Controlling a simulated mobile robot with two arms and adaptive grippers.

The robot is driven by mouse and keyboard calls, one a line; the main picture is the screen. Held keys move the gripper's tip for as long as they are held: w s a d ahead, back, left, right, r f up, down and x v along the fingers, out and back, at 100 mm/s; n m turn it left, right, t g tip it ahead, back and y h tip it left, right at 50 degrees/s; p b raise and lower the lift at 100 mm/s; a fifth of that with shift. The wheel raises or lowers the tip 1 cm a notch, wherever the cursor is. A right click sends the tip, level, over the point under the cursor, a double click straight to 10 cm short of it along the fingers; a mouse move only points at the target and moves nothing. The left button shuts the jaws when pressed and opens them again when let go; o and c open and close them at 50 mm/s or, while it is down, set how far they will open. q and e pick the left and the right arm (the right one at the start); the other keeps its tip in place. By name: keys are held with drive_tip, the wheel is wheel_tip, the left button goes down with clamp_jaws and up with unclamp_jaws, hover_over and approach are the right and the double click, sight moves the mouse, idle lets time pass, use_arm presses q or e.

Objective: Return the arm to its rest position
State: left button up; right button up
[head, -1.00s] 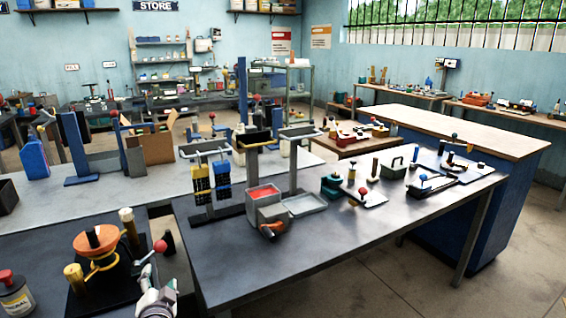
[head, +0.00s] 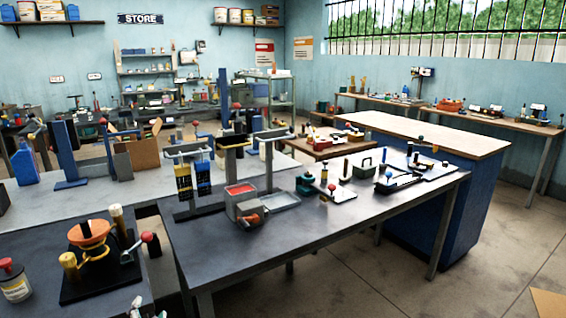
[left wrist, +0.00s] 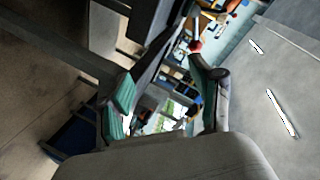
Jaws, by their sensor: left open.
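Only a small pale part of my left gripper (head: 138,309) shows at the bottom edge of the head view, below the black stand (head: 90,287) with the orange bowl (head: 89,236) and apart from it. In the left wrist view the teal-padded fingers of my left gripper (left wrist: 161,70) are spread apart, with nothing held between them. A red ball (left wrist: 195,46) shows beyond the fingertips. Most of my left arm is hidden below the head view. My right gripper is in neither view.
The dark bench (head: 330,232) holds a rack with blue and yellow hanging pieces, a grey bin (head: 244,205) and several fixtures. A blue cabinet with a wooden top (head: 435,132) is behind.

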use_arm(q)
drive_tip(key=s+d+f+g+h, duration=0.15)
drive_tip(key=s+f, duration=0.45)
drive_tip(key=f, duration=0.6)
drive_tip(key=s+d+f+g+h, duration=0.1)
drive_tip(key=s+f+g, duration=0.2)
drive_tip(key=s+f, duration=0.6)
drive_tip(key=s+d+f+g+h, duration=0.1)
drive_tip(key=s+d+f+g, duration=0.2)
drive_tip(key=f, duration=1.1)
drive_tip(key=s+d+f+n+g, duration=0.1)
drive_tip(key=s+f, duration=0.4)
drive_tip(key=s, duration=0.6)
drive_tip(key=s+d+f+n+g+h, duration=0.1)
drive_tip(key=s+f+g, duration=0.2)
drive_tip(key=s, duration=0.9)
drive_tip(key=s+d+f+n+g+h, duration=0.1)
drive_tip(key=s+d+f+g, duration=0.1)
drive_tip(key=s+f, duration=0.5)
drive_tip(key=s, duration=0.5)
drive_tip(key=shift+s+f, duration=0.15)
drive_tip(key=shift+s, duration=0.05)
